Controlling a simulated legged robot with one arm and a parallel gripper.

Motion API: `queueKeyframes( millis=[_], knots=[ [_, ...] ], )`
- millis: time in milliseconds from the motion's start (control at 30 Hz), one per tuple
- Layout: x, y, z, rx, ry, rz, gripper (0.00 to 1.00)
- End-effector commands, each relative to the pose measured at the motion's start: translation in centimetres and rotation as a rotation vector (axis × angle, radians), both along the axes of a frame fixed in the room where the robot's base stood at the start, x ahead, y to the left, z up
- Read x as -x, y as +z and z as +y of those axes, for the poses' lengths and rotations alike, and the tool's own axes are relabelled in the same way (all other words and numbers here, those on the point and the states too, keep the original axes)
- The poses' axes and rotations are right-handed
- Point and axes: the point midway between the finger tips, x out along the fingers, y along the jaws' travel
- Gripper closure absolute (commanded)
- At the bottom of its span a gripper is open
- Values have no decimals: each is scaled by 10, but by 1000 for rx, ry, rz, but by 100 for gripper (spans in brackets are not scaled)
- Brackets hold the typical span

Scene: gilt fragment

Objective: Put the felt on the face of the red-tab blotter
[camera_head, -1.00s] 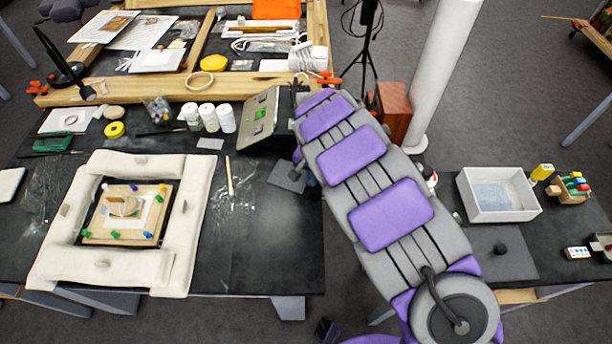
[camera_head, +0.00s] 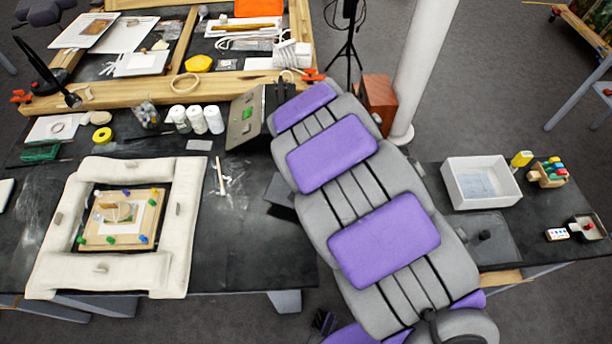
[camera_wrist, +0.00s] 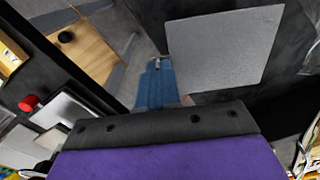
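A flat grey square sheet (camera_wrist: 222,47), which looks like the felt, lies on a black surface in the upper right of the wrist view. In the head view a dark grey piece (camera_head: 281,193) shows beside my arm at the left table's right edge; my arm covers the rest. A small dark tray with a red piece (camera_head: 588,225) stands at the far right; I cannot tell if it is the red-tab blotter. A blue part at the wrist view's centre, beside the sheet, appears to be my gripper (camera_wrist: 156,82). Its opening is unclear, and my arm hides it in the head view.
The right table holds a white tray (camera_head: 481,183), a yellow bottle (camera_head: 521,159), a rack of coloured pieces (camera_head: 548,172) and a black knob (camera_head: 485,236) on a grey mat. A padded cream frame (camera_head: 180,215) lies left. A tilted panel (camera_head: 246,116) and white jars stand behind.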

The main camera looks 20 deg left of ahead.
Motion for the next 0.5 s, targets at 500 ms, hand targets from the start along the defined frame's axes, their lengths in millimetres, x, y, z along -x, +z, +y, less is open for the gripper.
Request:
queueKeyframes(
  millis=[500],
  knots=[
    [46, 5, -45, 2, 0, 2, 100]
  ],
)
